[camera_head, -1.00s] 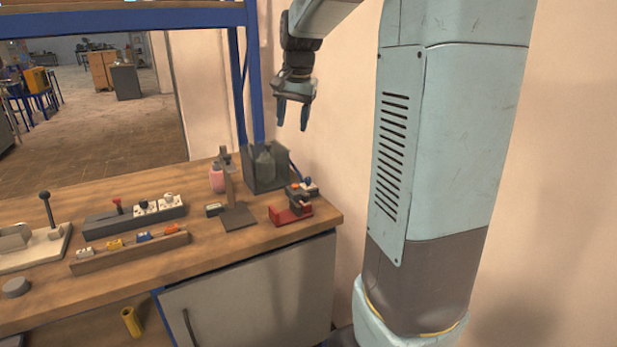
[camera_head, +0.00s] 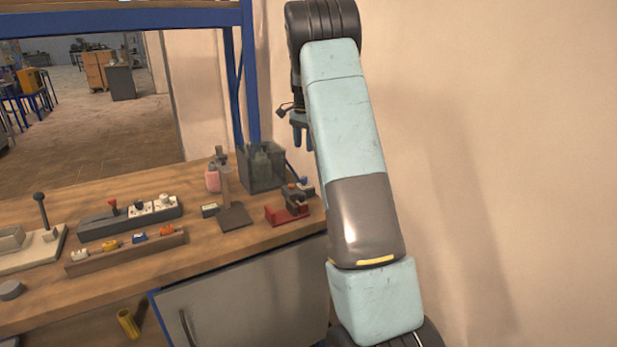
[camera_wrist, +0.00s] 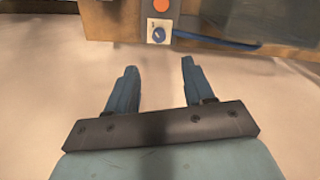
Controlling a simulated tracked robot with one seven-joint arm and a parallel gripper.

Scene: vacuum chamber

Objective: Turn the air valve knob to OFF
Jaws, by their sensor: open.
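In the head view my gripper (camera_head: 303,136) hangs above the right end of the bench, partly behind my arm. The knob's marking is too small to read.
An orange button (camera_wrist: 160,5) sits beside the knob. A blue hose (camera_wrist: 215,41) runs from the knob's right side. A wall is at the right.

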